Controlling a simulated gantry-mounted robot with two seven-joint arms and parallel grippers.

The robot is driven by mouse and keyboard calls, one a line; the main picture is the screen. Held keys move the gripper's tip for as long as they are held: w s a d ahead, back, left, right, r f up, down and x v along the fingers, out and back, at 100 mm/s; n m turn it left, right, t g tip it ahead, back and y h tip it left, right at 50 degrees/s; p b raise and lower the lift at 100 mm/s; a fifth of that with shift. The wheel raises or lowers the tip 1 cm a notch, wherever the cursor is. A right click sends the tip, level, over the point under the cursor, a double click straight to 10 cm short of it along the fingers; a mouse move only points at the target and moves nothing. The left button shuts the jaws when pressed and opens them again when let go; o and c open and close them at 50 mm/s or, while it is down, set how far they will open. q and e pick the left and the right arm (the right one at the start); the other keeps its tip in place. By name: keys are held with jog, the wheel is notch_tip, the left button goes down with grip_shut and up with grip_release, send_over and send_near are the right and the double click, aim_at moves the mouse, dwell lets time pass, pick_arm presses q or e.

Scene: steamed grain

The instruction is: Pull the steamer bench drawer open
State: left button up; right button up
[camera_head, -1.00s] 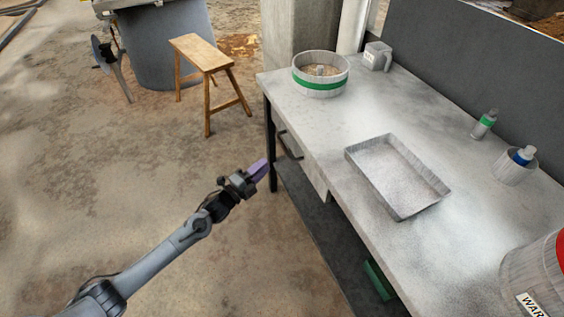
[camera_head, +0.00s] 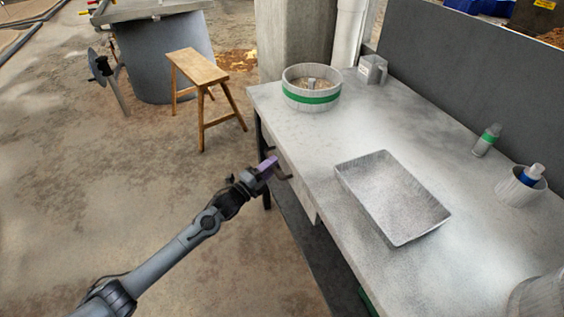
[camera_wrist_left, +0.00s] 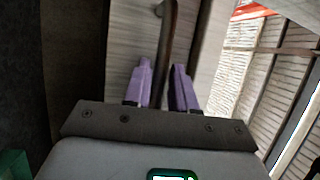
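The steamer bench (camera_head: 300,135) stands at the right of the head view, with a pale drawer front (camera_head: 301,196) under its top on the near side. The drawer looks shut. Its dark bar handle (camera_head: 284,176) is partly hidden behind my gripper; in the left wrist view the handle (camera_wrist_left: 168,35) runs down between the purple fingers. My left gripper (camera_head: 269,165) is at the handle. In the left wrist view the gripper (camera_wrist_left: 162,82) is open, with a finger on each side of the bar; contact cannot be made out. My right gripper is not in view.
On the bench are a round steamer with a green band (camera_head: 311,99), a metal tray (camera_head: 350,180), a small bottle (camera_head: 486,141) and a cup (camera_head: 521,186). A wooden stool (camera_head: 198,68) stands behind.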

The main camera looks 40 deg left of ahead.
pick_arm(q)
jog(key=shift+w+r, duration=0.1)
jog(key=shift+w, duration=0.5)
jog(key=shift+s, duration=0.1)
jog(key=shift+s, duration=0.1)
grip_shut()
